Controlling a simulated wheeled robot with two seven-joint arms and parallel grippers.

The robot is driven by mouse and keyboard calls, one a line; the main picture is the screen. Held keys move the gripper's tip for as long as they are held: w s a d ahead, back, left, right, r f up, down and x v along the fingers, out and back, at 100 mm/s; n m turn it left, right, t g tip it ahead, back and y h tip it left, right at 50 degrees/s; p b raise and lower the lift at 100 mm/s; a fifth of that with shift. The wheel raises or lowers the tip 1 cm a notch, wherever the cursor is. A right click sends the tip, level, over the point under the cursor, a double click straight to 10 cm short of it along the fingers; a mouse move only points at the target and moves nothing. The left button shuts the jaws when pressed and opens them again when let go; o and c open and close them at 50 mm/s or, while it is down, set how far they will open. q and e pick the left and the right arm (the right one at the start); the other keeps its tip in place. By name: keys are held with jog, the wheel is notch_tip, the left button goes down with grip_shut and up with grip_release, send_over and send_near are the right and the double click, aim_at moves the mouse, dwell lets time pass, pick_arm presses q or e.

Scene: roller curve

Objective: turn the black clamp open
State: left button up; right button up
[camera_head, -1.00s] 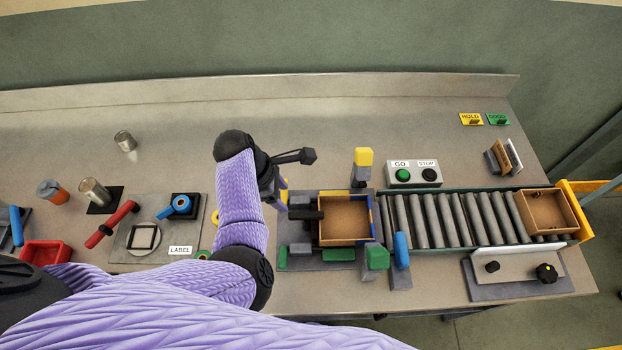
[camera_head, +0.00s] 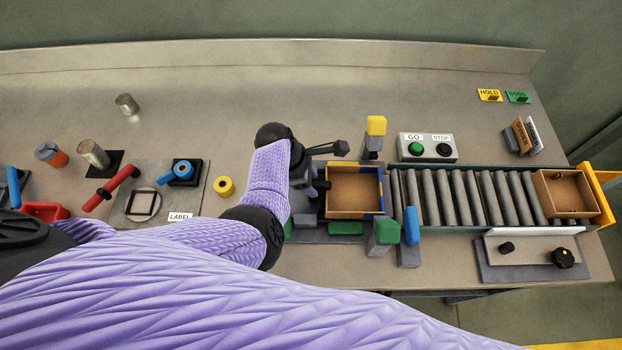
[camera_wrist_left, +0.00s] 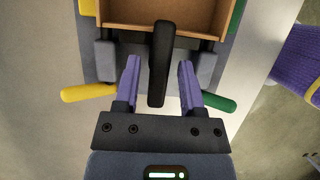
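The black clamp (camera_wrist_left: 158,62) shows in the left wrist view as an upright-looking dark bar whose far end reaches over the near wall of a brown box (camera_wrist_left: 180,14). In the head view, a small part of the clamp (camera_head: 321,185) shows at the left side of the same box (camera_head: 354,189); my arm hides the rest. My left gripper (camera_wrist_left: 158,72) is open, with one purple finger on each side of the clamp bar and a visible gap on both sides. In the head view its fingers are mostly hidden behind the wrist. My right gripper is out of view.
A yellow handle (camera_wrist_left: 88,93) and a green handle (camera_wrist_left: 208,102) flank the gripper. Yellow-topped (camera_head: 375,128), green-topped (camera_head: 386,233) and blue-topped (camera_head: 411,228) posts stand near the box. The roller conveyor (camera_head: 466,197) lies to the right. Bench behind is clear.

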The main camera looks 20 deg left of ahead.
pick_arm(q)
grip_shut()
jog(key=m, duration=0.2)
jog(key=m+g, duration=0.1)
jog(key=m, duration=0.1)
jog(key=shift+w+g+b, duration=0.1)
jog(key=shift+g+b, duration=0.2)
jog(key=m+g+b, duration=0.1)
jog(key=m, duration=0.2)
jog(key=shift+m, duration=0.4)
jog(key=m+g+b, duration=0.1)
jog(key=m, duration=0.2)
jog(key=m+g+y+b, duration=0.1)
jog(key=m+b, duration=0.1)
jog(key=m, duration=0.1)
jog(key=shift+w+d+f+y, duration=0.1)
jog(key=shift+w+y, duration=0.05)
jog(key=shift+y, duration=0.15)
jog(key=shift+m+g+y+b, duration=0.55)
jog(key=shift+m+b, duration=0.2)
jog(key=shift+m, duration=1.45)
